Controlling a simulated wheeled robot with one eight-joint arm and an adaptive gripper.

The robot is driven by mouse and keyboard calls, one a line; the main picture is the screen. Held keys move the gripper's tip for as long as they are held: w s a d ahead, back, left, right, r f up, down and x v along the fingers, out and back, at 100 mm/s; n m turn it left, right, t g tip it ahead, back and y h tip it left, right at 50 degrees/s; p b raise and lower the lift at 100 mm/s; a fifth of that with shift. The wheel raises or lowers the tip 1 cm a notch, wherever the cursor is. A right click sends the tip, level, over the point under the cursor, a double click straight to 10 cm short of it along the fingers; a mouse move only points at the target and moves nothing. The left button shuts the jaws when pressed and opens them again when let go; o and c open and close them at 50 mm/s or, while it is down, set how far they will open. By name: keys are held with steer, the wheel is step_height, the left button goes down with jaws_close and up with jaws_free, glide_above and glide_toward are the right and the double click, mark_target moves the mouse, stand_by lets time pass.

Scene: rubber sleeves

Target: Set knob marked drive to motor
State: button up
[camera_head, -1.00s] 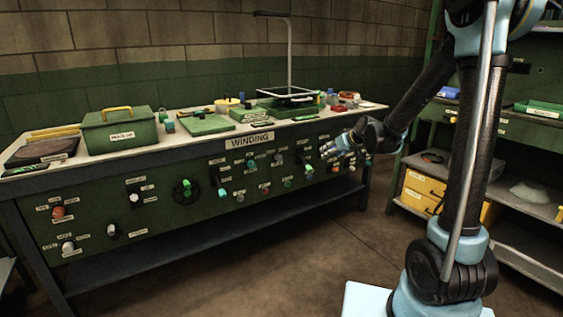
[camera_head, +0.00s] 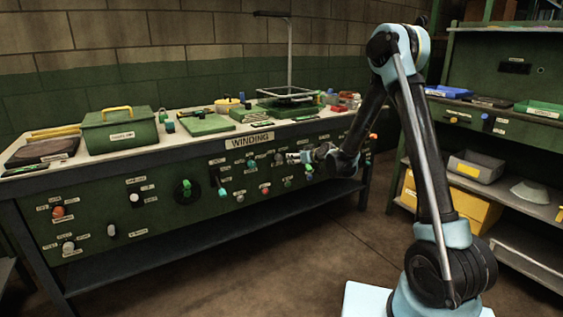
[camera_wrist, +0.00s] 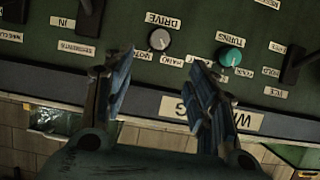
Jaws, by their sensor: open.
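The knob marked DRIVE (camera_wrist: 159,39) is round and pale grey, on the dark green bench front. It shows upside down in the wrist view, just beyond and between my fingertips. The DRIVE label (camera_wrist: 163,20) is on one side of it. Two labels sit on the other side; the one reading like MOTOR (camera_wrist: 143,56) is partly hidden by a finger. The knob's pointer direction is too small to tell. My gripper (camera_wrist: 163,78) is open and empty, apart from the knob.
A teal knob marked TURNS (camera_wrist: 229,56) is close beside the right finger in the wrist view. Black levers (camera_wrist: 88,18) stand out further along. The WINDING sign (camera_head: 249,140) is on the bench edge. Clear floor (camera_head: 330,230) lies before the bench.

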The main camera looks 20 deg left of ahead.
mark_target(280, 158)
steer(key=x, duration=1.6)
steer(key=c, duration=1)
